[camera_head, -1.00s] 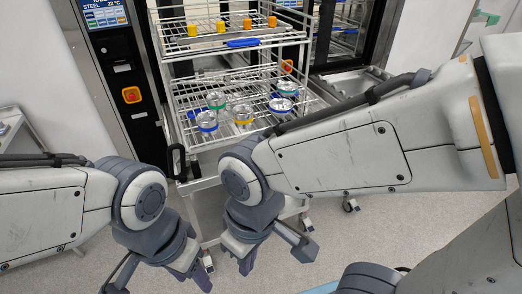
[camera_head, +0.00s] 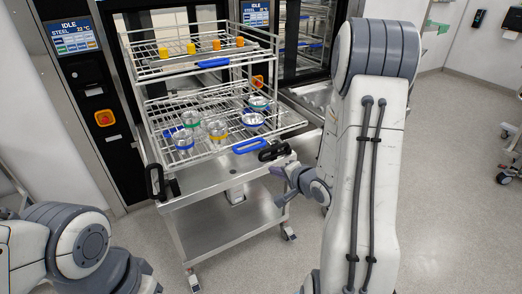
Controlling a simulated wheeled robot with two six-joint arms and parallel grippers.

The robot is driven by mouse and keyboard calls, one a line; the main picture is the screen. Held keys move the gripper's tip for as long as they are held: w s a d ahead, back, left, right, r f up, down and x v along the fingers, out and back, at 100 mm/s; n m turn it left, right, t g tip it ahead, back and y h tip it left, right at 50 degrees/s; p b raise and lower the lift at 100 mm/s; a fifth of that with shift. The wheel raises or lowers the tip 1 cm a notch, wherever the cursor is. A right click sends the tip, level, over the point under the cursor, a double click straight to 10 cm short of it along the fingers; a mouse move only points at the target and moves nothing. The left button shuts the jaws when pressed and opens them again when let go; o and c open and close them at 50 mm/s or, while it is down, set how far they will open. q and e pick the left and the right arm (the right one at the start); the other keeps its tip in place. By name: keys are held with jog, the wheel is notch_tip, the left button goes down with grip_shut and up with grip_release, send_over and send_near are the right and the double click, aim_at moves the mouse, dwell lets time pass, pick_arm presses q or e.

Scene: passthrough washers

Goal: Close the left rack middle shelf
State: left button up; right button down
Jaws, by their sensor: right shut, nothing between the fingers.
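The rack stands on a steel cart before the left washer. Its middle shelf (camera_head: 222,146) is a wire shelf that juts forward past the upper shelf, with a blue handle (camera_head: 250,146) on its front edge. My right gripper (camera_head: 283,166) is shut and empty, just right of and below the blue handle, close to the cart's right black handle (camera_head: 273,151). I cannot tell whether it touches anything.
The upper shelf (camera_head: 165,69) holds several orange and yellow items and has its own blue handle (camera_head: 213,63). A black cart handle (camera_head: 155,182) stands at the left. The cart's lower steel shelf (camera_head: 215,225) is bare. Open floor lies at right.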

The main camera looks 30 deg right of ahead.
pick_arm(q)
notch_tip(320, 180, up, 5)
jog(key=p, duration=0.5)
pick_arm(e)
jog(key=w+d+f+m+t, duration=0.1)
jog(key=w+d+f+m, duration=0.1)
jog(key=w, duration=1)
jog(key=shift+m+t, duration=0.3)
jog(key=shift+w+d, duration=0.15)
jog(key=shift+w, duration=0.05)
